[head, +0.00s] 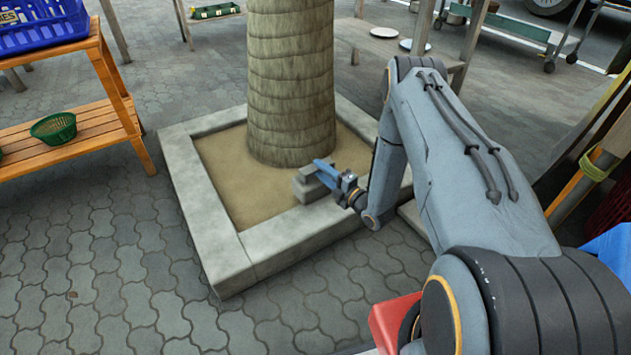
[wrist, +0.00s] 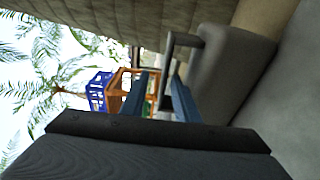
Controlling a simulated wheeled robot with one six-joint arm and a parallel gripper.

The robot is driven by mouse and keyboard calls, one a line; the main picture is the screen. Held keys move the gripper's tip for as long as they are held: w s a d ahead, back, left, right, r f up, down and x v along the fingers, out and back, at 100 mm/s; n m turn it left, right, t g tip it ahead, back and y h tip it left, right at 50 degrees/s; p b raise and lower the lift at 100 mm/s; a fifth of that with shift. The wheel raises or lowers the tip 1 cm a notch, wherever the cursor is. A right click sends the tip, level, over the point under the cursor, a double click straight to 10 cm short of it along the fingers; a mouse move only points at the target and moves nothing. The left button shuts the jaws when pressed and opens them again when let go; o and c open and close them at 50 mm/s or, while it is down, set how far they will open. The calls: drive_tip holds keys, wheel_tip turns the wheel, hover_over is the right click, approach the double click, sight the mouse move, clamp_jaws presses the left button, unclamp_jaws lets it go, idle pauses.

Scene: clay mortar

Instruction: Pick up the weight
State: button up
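The square stone planter (head: 205,220) surrounds a thick palm trunk (head: 291,80). A wooden shelf (head: 95,125) with a blue crate (head: 40,25) and a green basket (head: 54,128) stands at left. Paved ground in front is clear. A table with white plates is behind.

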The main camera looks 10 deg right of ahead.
drive_tip(key=shift+w+a+f, duration=0.1)
drive_tip(key=shift+w+a, duration=0.1)
drive_tip(key=shift+w, duration=0.35)
drive_tip(key=shift+w+b, duration=0.65)
drive_tip(key=shift+w, duration=0.1)
drive_tip(key=b+x, duration=0.1)
drive_tip(key=x, duration=0.1)
drive_tip(key=b+x, duration=0.1)
drive_tip(key=x, duration=0.1)
drive_tip(key=shift+w+a+f, duration=0.15)
drive_tip(key=shift+w+f, duration=0.1)
clamp_jaws()
drive_tip(key=shift+s, duration=0.1)
drive_tip(key=shift+r, duration=0.25)
